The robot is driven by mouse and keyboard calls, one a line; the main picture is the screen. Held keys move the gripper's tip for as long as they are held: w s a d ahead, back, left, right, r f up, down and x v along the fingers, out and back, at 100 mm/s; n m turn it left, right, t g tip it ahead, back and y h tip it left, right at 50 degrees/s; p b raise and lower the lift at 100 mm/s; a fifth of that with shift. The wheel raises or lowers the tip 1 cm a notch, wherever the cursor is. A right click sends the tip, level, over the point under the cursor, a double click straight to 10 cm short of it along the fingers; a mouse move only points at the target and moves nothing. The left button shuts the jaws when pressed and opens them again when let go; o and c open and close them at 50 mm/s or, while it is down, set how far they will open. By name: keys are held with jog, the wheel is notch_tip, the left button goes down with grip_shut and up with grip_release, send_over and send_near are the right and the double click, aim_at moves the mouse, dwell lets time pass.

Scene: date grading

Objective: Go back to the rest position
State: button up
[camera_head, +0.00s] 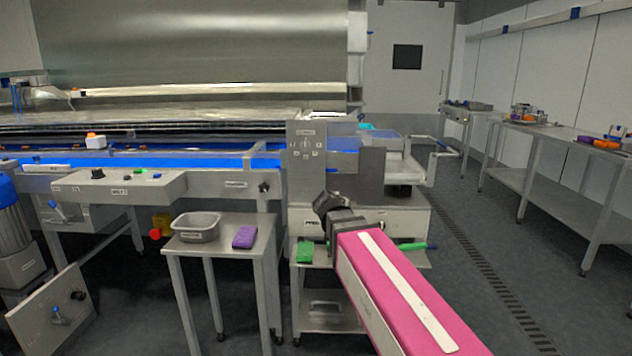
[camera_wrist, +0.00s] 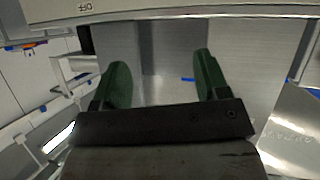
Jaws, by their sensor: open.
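My gripper shows in the wrist view (camera_wrist: 160,85) with its two green fingers spread wide apart. Nothing is between them. The gripper's fingers are hidden there behind the arm and wrist. In the wrist view, bare grey metal surfaces lie beyond the fingers, and a pale edge with lettering (camera_wrist: 90,10) runs across the top.
A blue conveyor belt (camera_head: 150,160) runs along the left. A small steel table (camera_head: 222,243) holds a grey tub (camera_head: 196,227) and a purple block (camera_head: 244,237). A green block (camera_head: 304,252) lies on a lower stand. Benches (camera_head: 548,142) line the right wall; the floor between is clear.

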jog(key=s+d+f+g+y, duration=0.1)
jog(key=s+d+f+g, duration=0.3)
jog(key=f, duration=0.5)
jog(key=s+d+f+n+g+y, duration=0.1)
jog(key=s+d+f+g, duration=0.2)
jog(key=s+f, duration=0.6)
jog(key=s+d+f+g+y, duration=0.1)
jog(key=s+d+f+g, duration=0.3)
jog(key=s+f, duration=0.3)
notch_tip(320, 180, down, 3)
jog(key=shift+s+d+r+g, duration=0.1)
jog(key=shift+s+d+g, duration=0.05)
jog(key=shift+d+g, duration=0.2)
jog(key=shift+s+f+n+y, duration=0.25)
jog(key=shift+s+n+y, duration=0.05)
jog(key=shift+c, duration=0.3)
